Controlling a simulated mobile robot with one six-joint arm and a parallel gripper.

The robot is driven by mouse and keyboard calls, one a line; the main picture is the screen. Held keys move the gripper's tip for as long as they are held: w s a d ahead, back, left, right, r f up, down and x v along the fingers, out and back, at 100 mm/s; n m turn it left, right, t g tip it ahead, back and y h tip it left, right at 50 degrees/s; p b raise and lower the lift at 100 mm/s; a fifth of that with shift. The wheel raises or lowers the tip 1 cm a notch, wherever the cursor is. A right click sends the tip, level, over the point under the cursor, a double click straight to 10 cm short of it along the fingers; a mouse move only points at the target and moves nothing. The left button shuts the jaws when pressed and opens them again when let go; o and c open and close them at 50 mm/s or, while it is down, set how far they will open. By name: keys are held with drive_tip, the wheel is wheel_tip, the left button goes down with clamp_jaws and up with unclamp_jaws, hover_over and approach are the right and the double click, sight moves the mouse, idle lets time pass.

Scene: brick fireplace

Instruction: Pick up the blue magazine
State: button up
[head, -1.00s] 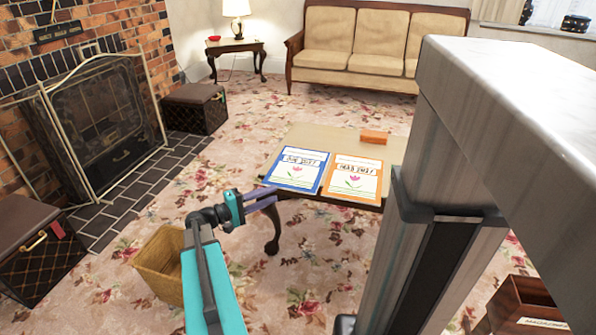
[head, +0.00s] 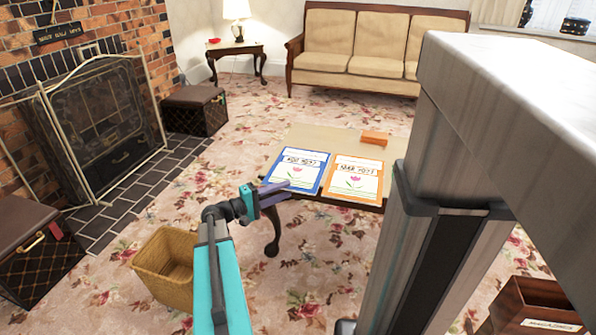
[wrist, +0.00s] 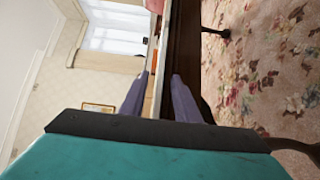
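The blue magazine (head: 296,171), a blue-bordered cover with a pink flower, lies flat on the low table's left front part. My gripper (head: 284,187) is at its lower left corner, at the table's front left edge, with its purple fingertips overlapping the corner in the head view. In the wrist view my gripper (wrist: 160,75) has its two fingers apart, one on each side of the table edge. Whether the fingers touch the magazine cannot be told. The magazine cannot be made out clearly in the wrist view.
An orange magazine (head: 355,178) lies just right of the blue one. A small orange box (head: 374,138) sits behind them on the table (head: 318,139). A wicker basket (head: 163,268) stands on the floor left of my arm. Carpet is open around the table.

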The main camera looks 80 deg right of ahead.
sight(292, 187)
drive_tip(key=shift+b+x, duration=0.8)
drive_tip(key=shift+x, duration=1.3)
drive_tip(key=shift+c, duration=0.2)
clamp_jaws()
